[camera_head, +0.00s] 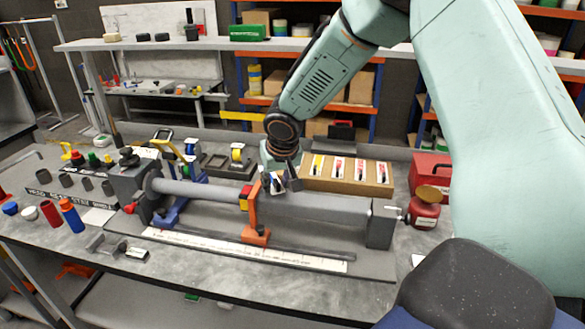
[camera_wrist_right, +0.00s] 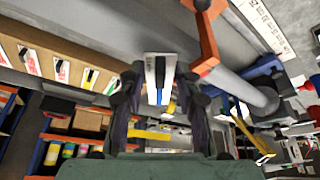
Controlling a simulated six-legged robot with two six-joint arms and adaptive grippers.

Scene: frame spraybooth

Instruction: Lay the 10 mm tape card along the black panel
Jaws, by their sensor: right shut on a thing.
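My right gripper (camera_head: 278,184) is shut on a small white card (camera_wrist_right: 151,68) with a dark and blue stripe. The card sticks out between the fingers (camera_wrist_right: 158,98); it cannot be read as 10 mm here. The gripper hangs above the grey tube rig, just left of a brown box (camera_head: 317,185) that holds several white cards with yellow, red and black stripes. My left gripper is not in view.
An orange upright clamp (camera_head: 256,218) stands close by the gripper. A grey tube (camera_head: 200,193) and a white scale strip (camera_head: 245,249) run along the bench. A red container (camera_head: 424,212) stands at the right end.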

